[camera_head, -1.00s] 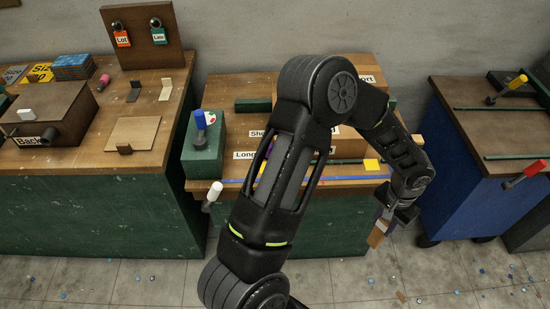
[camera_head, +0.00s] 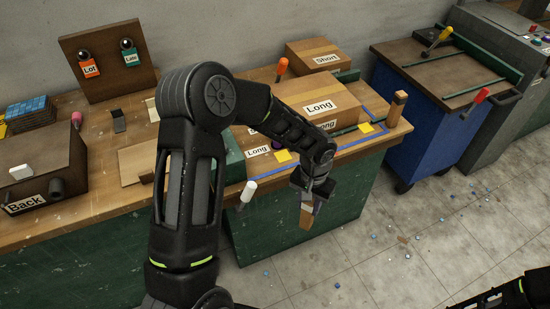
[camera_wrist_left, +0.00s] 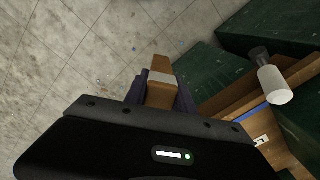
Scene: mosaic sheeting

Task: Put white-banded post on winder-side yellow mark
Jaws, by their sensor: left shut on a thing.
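My left gripper (camera_head: 308,196) is shut on a wooden post (camera_head: 306,217) in front of the bench's front edge, over the floor side. The left wrist view shows this post (camera_wrist_left: 160,68) with a white band between the fingers (camera_wrist_left: 158,98). In the head view it hangs below the fingers, slightly tilted. One yellow mark (camera_head: 282,156) lies on the bench near its front edge, up and left of the gripper. Another yellow mark (camera_head: 365,128) lies farther right. The winder is not clearly identifiable. My right gripper is out of view.
A similar post (camera_head: 398,106) with a dark band stands at the bench's right corner. A white-ended handle (camera_head: 248,190) sticks out from the bench front, left of the gripper. Cardboard boxes (camera_head: 318,105) stand behind the marks. A blue cart (camera_head: 420,130) stands right. Speckled floor is open.

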